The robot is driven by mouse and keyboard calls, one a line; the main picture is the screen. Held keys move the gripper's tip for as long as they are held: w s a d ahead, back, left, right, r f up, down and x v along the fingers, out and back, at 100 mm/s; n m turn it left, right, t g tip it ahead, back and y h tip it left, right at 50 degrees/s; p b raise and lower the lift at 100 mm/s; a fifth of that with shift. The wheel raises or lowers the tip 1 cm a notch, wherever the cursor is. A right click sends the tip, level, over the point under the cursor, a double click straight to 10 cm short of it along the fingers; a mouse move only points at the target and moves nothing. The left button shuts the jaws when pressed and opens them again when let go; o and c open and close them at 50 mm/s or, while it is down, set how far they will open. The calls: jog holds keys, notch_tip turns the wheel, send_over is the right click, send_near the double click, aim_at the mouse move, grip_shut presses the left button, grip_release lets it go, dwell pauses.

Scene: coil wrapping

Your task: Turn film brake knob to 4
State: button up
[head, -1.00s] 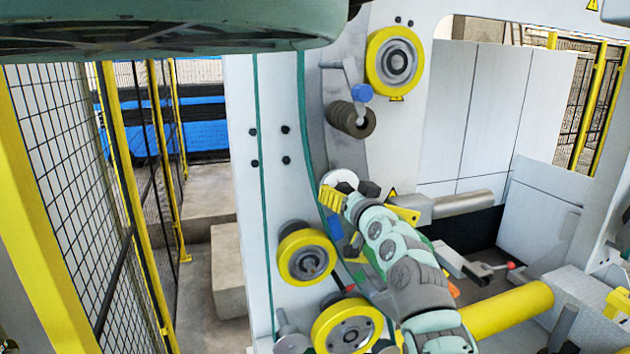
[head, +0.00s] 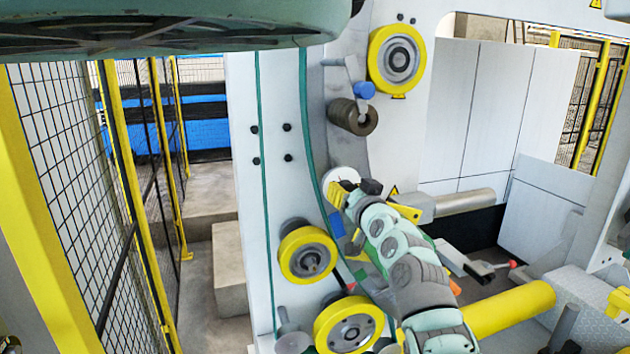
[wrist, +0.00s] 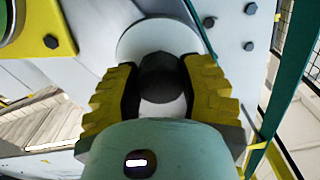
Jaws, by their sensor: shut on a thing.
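The film brake knob (wrist: 160,75) is a dark faceted knob in front of a round white dial plate (wrist: 148,36) in the wrist view. My gripper (wrist: 160,88) has its two yellow-and-black fingers on either side of the knob, closed on it. In the head view, my gripper (head: 345,192) reaches up to the white dial plate (head: 341,178) on the machine's panel. My fingers and arm hide the knob there. I cannot read any numbers on the dial.
A brown roller (head: 354,117) and a yellow-rimmed wheel (head: 397,60) sit above my gripper. Two more yellow wheels (head: 307,254) (head: 348,326) are below left. A grey cylinder (head: 464,202) is close on the right. Yellow-framed mesh fencing (head: 75,190) stands at left.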

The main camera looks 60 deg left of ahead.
jog(key=shift+w+f+m+b, duration=0.2)
jog(key=shift+m+b, duration=0.3)
jog(key=shift+b, duration=1.15)
jog(key=shift+s+m+b, duration=0.1)
jog(key=shift+m+b, duration=0.7)
jog(key=shift+b, duration=0.25)
jog(key=m, duration=0.3)
jog(key=shift+r+b, duration=0.15)
jog(key=shift+b, duration=0.25)
jog(key=shift+s+m, duration=0.1)
jog(key=shift+m, duration=1.3)
jog(key=o, duration=1.2)
jog(key=shift+r, duration=0.1)
